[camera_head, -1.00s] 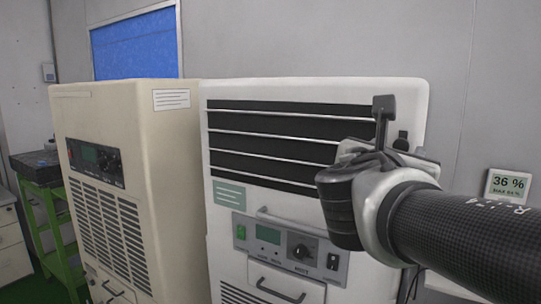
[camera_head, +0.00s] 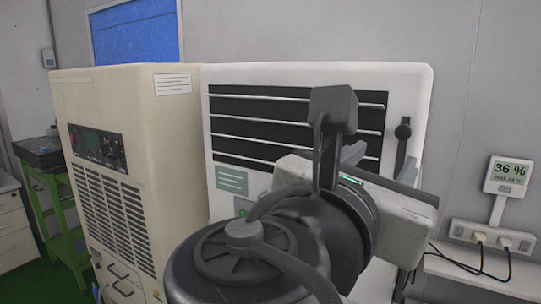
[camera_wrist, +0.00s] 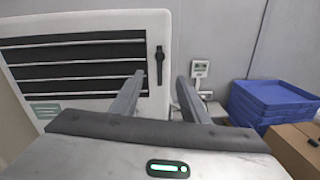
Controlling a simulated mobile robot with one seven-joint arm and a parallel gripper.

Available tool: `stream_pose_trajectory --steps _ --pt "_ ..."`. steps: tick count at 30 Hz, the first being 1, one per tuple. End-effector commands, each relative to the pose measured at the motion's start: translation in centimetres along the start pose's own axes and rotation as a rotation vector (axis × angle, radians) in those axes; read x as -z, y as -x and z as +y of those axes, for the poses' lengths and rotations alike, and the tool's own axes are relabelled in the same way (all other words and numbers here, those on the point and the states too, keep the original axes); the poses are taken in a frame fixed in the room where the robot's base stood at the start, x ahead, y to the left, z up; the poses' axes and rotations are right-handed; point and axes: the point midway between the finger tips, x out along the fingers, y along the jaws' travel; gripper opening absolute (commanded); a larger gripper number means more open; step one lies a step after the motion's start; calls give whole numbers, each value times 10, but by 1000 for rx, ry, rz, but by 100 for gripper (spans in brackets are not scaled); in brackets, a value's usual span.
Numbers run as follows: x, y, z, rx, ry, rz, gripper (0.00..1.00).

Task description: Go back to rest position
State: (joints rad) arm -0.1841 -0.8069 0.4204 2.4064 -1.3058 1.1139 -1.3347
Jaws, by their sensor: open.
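My gripper (camera_head: 380,162) is in front of the upper right part of a white cabinet unit, pointing away from the head camera. My wrist and arm cover much of the unit's front in that view. In the wrist view my gripper (camera_wrist: 160,76) shows two grey fingers spread apart with nothing between them. The white unit (camera_wrist: 158,25) stands beyond the fingers on the left, with a black handle (camera_wrist: 159,64) on its right edge. I cannot tell the exact gap between the fingertips and the unit.
A beige cabinet (camera_head: 170,150) stands left of the white unit. A humidity display (camera_head: 508,175) reading 36 % and a socket strip (camera_head: 490,238) with cables are at the right. Stacked blue crates (camera_wrist: 270,100) and a cardboard box (camera_wrist: 295,145) stand right in the wrist view.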

Motion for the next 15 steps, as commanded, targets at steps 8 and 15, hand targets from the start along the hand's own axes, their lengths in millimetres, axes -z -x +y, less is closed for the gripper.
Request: stream_pose_trajectory --steps 8,15 --pt "3 -2 -2 9 -25 18 42" --pt "81 -23 -47 293 -673 384 42"
